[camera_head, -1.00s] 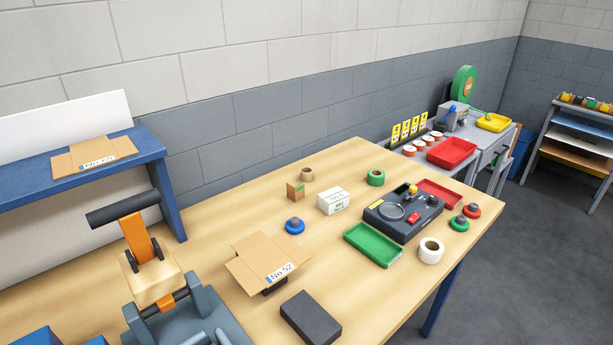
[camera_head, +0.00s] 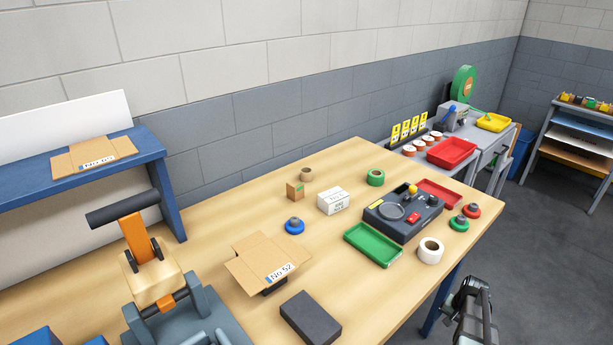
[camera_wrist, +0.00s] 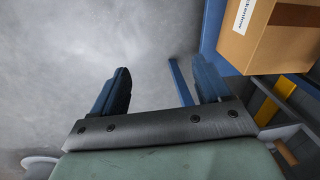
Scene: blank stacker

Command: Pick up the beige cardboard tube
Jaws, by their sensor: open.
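The beige cardboard tube (camera_head: 306,174) is a small tan ring at the back of the wooden table, behind a small brown box. My gripper shows in the wrist view (camera_wrist: 161,72) with its two dark fingers spread wide and nothing between them. It points at grey floor, with a brown carton at the upper right of that view. In the head view, a dark part of my arm (camera_head: 472,310) is at the lower right, beyond the table's right edge and far from the tube. The tube does not show in the wrist view.
Near the tube are the small brown box (camera_head: 295,190), a white box (camera_head: 333,201), green tape (camera_head: 376,177) and a blue-based knob (camera_head: 294,226). A black device (camera_head: 403,216), green tray (camera_head: 373,245) and white roll (camera_head: 430,250) stand to the right. A blue table leg is near my arm.

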